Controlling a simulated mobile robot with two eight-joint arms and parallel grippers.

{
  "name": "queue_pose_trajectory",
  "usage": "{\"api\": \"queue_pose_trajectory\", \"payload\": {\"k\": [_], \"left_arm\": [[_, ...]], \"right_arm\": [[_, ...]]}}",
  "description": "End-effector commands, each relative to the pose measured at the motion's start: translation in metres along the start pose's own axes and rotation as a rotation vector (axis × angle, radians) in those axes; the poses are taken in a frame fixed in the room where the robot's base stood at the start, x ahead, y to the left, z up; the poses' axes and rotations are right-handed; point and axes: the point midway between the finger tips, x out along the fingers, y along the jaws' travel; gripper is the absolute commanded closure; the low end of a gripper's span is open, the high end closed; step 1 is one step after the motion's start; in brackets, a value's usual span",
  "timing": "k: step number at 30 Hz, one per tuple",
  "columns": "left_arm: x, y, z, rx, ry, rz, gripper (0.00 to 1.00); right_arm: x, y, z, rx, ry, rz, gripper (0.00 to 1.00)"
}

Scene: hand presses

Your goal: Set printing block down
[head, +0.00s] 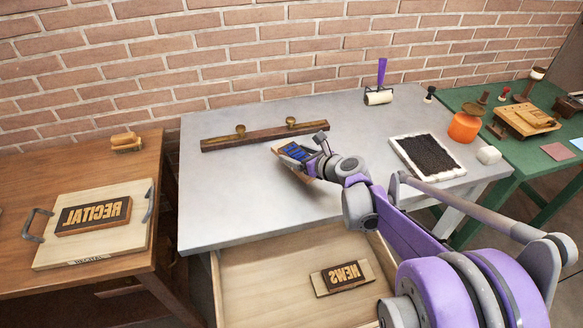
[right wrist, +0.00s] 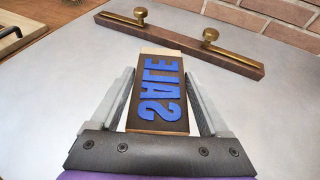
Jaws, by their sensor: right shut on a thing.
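The printing block (head: 294,151) has a wooden body and a dark face with raised blue mirrored letters reading SALE. It also shows in the right wrist view (right wrist: 160,92), face up between the two fingers. My right gripper (right wrist: 159,76) is shut on the block's long sides. In the head view the block is over the middle of the grey metal table (head: 240,205), tilted, in front of the dark wooden bar. I cannot tell whether its lower edge touches the table. My left gripper is not in view.
The wooden bar (head: 262,135) with two brass knobs lies behind the block. A black inked tray (head: 428,153) and a roller (head: 378,97) are to the right. An open drawer (head: 255,282) holds a NEWS block (head: 342,278). A RECITAL block (head: 94,214) sits on a handled board at left.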

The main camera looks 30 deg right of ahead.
Motion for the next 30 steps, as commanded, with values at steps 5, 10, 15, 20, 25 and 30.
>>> {"api": "queue_pose_trajectory", "payload": {"k": [5, 10, 15, 20, 25, 30], "left_arm": [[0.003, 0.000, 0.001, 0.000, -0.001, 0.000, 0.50], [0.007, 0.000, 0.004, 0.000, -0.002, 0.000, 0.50], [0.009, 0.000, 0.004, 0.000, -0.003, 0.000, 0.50], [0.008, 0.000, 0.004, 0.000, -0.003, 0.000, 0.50], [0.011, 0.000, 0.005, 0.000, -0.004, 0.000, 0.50], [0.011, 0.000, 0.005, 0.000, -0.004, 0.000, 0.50]], "right_arm": [[0.006, 0.000, -0.013, 0.000, 0.000, 0.000, 0.89], [0.015, 0.000, -0.035, 0.000, 0.000, 0.001, 0.89], [0.019, 0.000, -0.044, 0.000, 0.000, 0.001, 0.89], [0.018, 0.000, -0.043, 0.000, 0.000, 0.001, 0.89], [0.020, 0.000, -0.047, 0.000, 0.000, 0.001, 0.14], [0.019, 0.000, -0.046, 0.000, 0.000, 0.001, 0.00]]}}
